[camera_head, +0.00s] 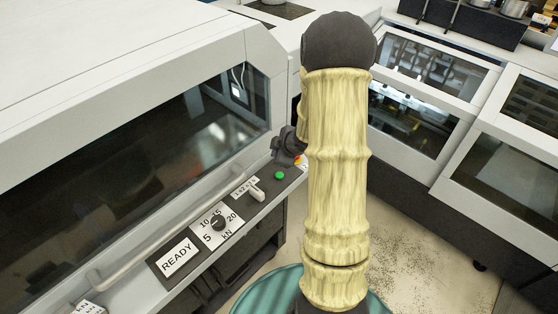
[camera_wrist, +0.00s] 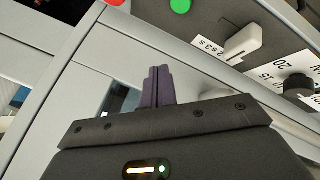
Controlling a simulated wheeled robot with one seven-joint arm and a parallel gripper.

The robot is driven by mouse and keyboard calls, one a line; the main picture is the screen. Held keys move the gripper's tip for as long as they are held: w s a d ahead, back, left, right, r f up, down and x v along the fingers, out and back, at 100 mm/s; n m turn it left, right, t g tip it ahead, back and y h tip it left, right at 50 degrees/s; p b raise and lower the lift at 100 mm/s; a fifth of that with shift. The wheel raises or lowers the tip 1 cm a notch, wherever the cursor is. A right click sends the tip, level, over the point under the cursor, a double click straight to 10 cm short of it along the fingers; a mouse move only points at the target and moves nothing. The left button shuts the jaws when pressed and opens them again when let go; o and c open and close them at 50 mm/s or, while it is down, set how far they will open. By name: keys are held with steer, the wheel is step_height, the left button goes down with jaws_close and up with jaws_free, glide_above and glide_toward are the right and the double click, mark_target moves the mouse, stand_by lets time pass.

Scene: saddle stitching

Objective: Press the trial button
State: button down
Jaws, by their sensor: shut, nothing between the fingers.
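A green button (camera_head: 279,175) sits on the dark control strip along the machine's front, and it also shows at the top edge of the wrist view (camera_wrist: 181,5). A red button (camera_wrist: 115,2) is cut by that same edge, to its left. I see no readable "trial" label on either. My gripper (camera_wrist: 159,70) is shut and empty, its dark fingers pressed together over the pale machine front, with the green button above and right of the tips in the wrist view. In the head view my gripper is partly hidden behind my arm, near the strip's far end.
A white lever (camera_head: 257,192) and a black knob (camera_head: 218,223) with a kN scale sit nearer along the strip, then a READY sign (camera_head: 177,256). A long handle rail (camera_head: 160,235) runs below the dark window. More glazed machines (camera_head: 420,120) stand at the right.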

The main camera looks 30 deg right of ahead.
mark_target(283, 176)
steer(key=n+y+p, duration=0.1)
steer(key=d+n+y+p, duration=0.1)
steer(key=p, duration=0.1)
steer(key=r+n+y+p, duration=0.1)
steer(key=n, duration=0.1)
steer(key=shift+s+d, duration=0.25)
steer(key=shift+d, duration=0.15)
steer(key=shift+f, duration=0.15)
step_height(283, 176, down, 9)
steer(key=b, duration=0.7)
steer(key=shift+r, duration=0.2)
steer(key=shift+s, duration=0.15)
stand_by(0.9)
